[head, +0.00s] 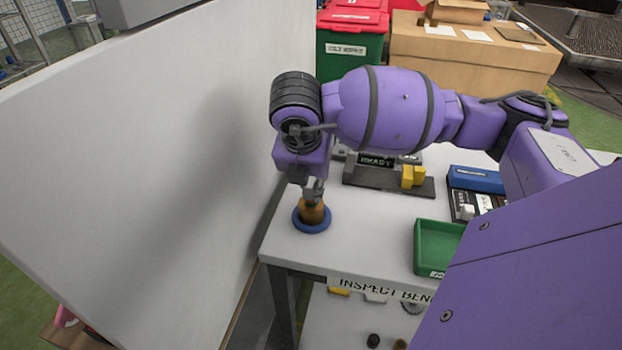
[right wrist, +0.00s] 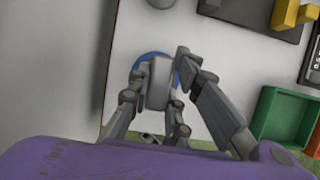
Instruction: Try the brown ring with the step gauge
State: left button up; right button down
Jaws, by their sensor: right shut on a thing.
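The brown ring (head: 312,214) sits at the blue round base (head: 312,228) near the bench's left front corner. The blue base also shows in the right wrist view (right wrist: 152,54), mostly covered by my fingers. My right gripper (head: 314,192) is directly above the brown ring, pointing down. In the right wrist view its fingers are closed around a grey upright piece (right wrist: 159,83), which looks like the step gauge. I cannot tell whether the grey piece's lower end is inside the ring. The left gripper is out of view.
A tall white panel (head: 150,150) stands close at the left. On the bench are a dark stand with a yellow block (head: 412,177), a green tray (head: 437,245) and a blue box (head: 476,180). Bare bench top lies between the blue base and green tray.

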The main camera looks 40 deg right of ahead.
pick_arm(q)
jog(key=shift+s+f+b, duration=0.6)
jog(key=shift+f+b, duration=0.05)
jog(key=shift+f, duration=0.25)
pick_arm(e)
jog(key=shift+f, duration=0.95)
dwell(0.5)
dwell(0.5)
jog(key=c, duration=1.5)
grip_release()
jog(key=shift+c, duration=0.2)
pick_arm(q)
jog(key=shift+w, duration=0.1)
pick_arm(e)
jog(key=shift+r, duration=0.15)
jog(key=v, duration=1.2)
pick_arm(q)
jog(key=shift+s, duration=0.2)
pick_arm(e)
jog(key=shift+d, duration=0.1)
